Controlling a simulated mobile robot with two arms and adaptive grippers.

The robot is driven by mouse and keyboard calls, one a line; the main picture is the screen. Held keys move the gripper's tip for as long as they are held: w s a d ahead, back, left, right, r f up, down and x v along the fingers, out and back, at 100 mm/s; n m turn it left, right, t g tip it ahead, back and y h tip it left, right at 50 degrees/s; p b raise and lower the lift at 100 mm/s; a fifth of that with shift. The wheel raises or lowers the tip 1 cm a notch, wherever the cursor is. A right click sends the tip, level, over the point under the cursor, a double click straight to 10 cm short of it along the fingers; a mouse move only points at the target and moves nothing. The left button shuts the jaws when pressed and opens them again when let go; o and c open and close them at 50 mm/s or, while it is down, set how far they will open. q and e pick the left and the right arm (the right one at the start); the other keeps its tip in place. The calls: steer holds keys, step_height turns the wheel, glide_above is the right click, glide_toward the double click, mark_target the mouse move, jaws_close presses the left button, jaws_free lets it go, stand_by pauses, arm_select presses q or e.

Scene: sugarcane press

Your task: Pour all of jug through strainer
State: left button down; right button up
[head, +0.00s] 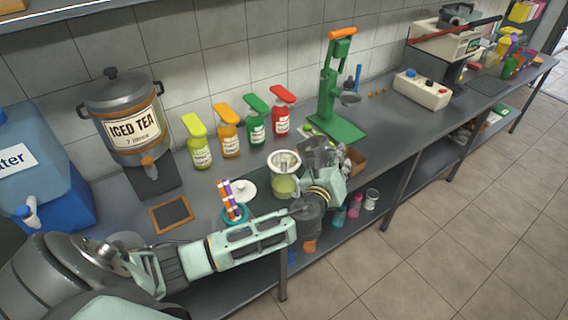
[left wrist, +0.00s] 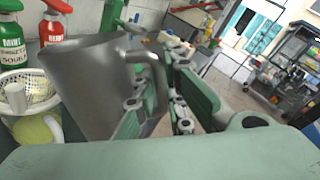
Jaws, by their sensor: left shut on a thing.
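A grey metal jug (head: 311,150) is held by my left gripper (head: 332,182), close to the right of the strainer. In the left wrist view the jug (left wrist: 88,85) fills the left middle, with its handle between the gripper's fingers (left wrist: 160,98). The jug looks a little tilted; its contents are hidden. The white strainer (head: 285,157) sits on the mouth of a clear container (head: 284,185) with yellow-green liquid. In the left wrist view the strainer (left wrist: 40,86) is left of the jug, partly behind it. I see no stream of liquid. My right gripper is out of view.
A green press (head: 328,100) stands behind the jug. Several sauce bottles (head: 229,140), an iced tea dispenser (head: 128,125) and a blue water tank (head: 45,170) line the back left. A straw holder (head: 234,214) and white lid (head: 243,190) are left of the container. The counter's front edge is near.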

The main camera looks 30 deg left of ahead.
arm_select(q)
steer(key=d+m, duration=0.1)
steer(key=f+m, duration=0.1)
steer(key=m, duration=0.1)
steer(key=d+f+m+t, duration=0.1)
steer(key=m, duration=0.1)
steer(key=shift+d, duration=0.3)
stand_by(0.6)
